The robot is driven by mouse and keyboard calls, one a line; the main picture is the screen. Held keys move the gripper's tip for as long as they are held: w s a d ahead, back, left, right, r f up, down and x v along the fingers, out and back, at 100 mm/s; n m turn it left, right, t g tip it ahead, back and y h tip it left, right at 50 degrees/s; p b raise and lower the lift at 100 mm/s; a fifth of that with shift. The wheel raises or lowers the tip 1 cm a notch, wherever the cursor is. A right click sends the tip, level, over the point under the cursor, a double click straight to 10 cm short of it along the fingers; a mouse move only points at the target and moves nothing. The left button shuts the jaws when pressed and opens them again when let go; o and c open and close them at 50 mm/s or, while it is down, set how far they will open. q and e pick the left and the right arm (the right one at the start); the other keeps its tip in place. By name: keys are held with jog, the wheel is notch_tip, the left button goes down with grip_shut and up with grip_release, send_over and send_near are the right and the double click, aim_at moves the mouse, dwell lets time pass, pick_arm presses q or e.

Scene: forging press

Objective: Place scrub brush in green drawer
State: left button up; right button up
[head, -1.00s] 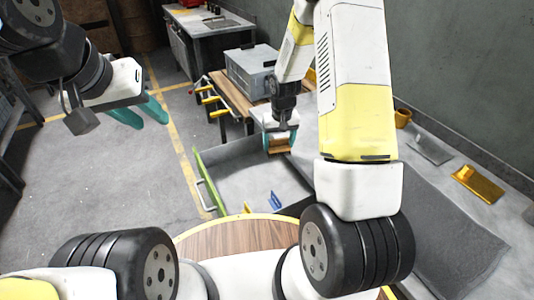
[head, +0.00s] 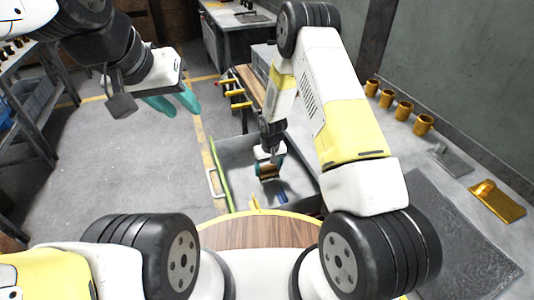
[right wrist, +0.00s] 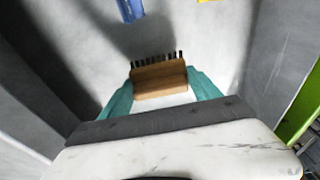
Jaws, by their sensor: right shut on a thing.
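The scrub brush (right wrist: 160,80) has a brown wooden block and dark bristles. My right gripper (right wrist: 160,92) is shut on it, with a teal finger at each side. In the head view the brush (head: 268,172) and my right gripper (head: 268,164) are within the outline of the open green drawer (head: 220,178). The drawer has a grey inside and a green front, which also shows in the right wrist view (right wrist: 302,112). I cannot tell whether the brush touches the drawer floor. My left gripper (head: 173,104) is open and empty over the floor at the left.
A blue item (right wrist: 130,9) lies in the drawer, with a yellow piece (right wrist: 209,1) near it. Several orange mugs (head: 404,109), a grey plate and a gold scoop-like item (head: 496,203) stand on the right counter. Bare drawer floor surrounds the brush.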

jog(key=shift+f, duration=1.15)
jog(key=shift+f, duration=0.15)
jog(key=o, duration=1.5)
jog(key=shift+c, duration=0.2)
